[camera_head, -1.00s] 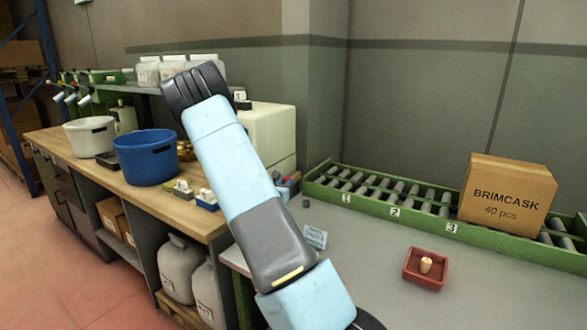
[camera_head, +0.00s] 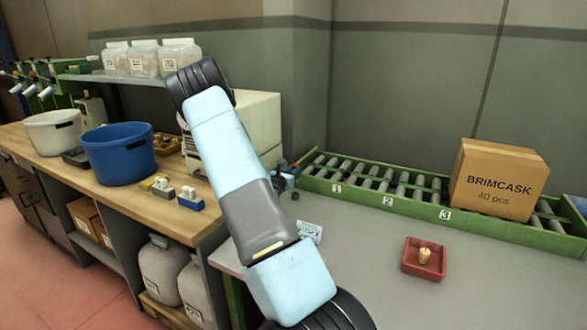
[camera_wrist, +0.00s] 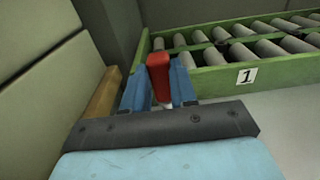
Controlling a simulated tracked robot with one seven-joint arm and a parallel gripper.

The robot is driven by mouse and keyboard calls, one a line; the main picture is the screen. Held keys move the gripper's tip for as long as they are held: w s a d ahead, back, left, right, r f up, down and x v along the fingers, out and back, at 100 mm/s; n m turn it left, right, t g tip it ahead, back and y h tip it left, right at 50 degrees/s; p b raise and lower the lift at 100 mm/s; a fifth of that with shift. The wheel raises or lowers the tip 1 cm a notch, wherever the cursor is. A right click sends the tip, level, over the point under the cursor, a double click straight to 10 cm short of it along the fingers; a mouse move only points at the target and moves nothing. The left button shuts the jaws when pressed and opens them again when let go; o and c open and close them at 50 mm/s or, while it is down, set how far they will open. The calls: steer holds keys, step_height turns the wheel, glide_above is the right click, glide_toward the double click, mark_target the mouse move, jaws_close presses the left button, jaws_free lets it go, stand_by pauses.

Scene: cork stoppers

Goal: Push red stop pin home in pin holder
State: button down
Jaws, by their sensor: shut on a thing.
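The red stop pin (camera_wrist: 158,72) stands between the two blue fingers of my gripper (camera_wrist: 160,88) in the wrist view. The fingers are shut on it. I cannot make out the pin holder for certain in either view, nor how deep the pin sits.
A green roller track (camera_head: 393,199) carries a BRIMCASK carton (camera_head: 497,180). A red tray (camera_head: 408,268) with a cork stands on the grey table (camera_head: 360,240). A blue tub (camera_head: 118,155) stands on the wooden bench at left.

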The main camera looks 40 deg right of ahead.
steer(key=shift+f, duration=1.75)
steer(key=shift+s+a, duration=0.15)
steer(key=shift+f, duration=1.5)
stand_by(2.1)
steer(key=c, duration=0.8)
jaws_free()
steer(key=shift+a, duration=0.1)
steer(key=v, duration=1.3)
steer(key=shift+a, duration=0.3)
